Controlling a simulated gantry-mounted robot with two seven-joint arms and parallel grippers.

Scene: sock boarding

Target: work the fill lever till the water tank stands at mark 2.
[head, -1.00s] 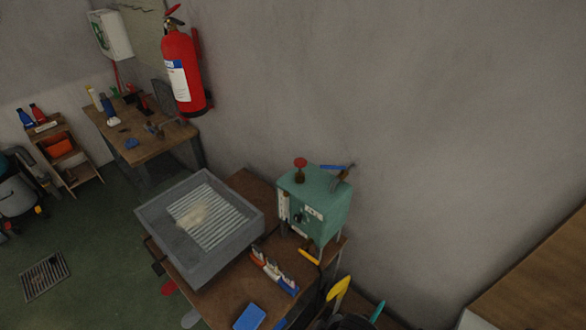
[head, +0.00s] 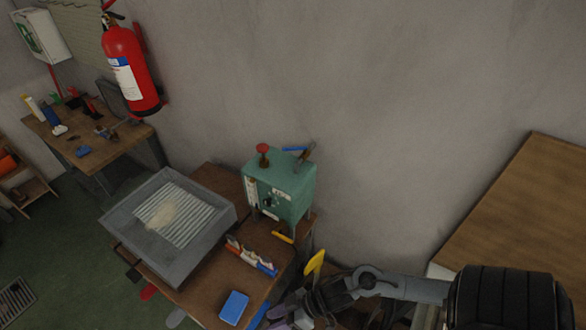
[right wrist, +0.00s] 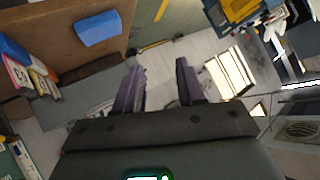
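The green tank box (head: 281,186) stands on short legs at the back of the brown table, against the wall. A pale gauge strip (head: 251,192) runs up its left front edge; its marks and water level are too small to read. A blue-handled lever (head: 294,149) and a red knob (head: 263,150) are on top, and a yellow handle (head: 283,237) sits low in front. I cannot tell which handle is the fill lever. My right gripper (right wrist: 159,80) is open and empty, low and in front of the box, touching none of these. My left gripper is out of view.
A grey basin (head: 120,226) with a ribbed bed stands left of the box. A rack of small coloured items (head: 251,258) and a blue block (head: 234,307) lie in front. A yellow-bladed object (head: 315,263) rises near my right arm. A wooden surface (head: 520,200) is at right.

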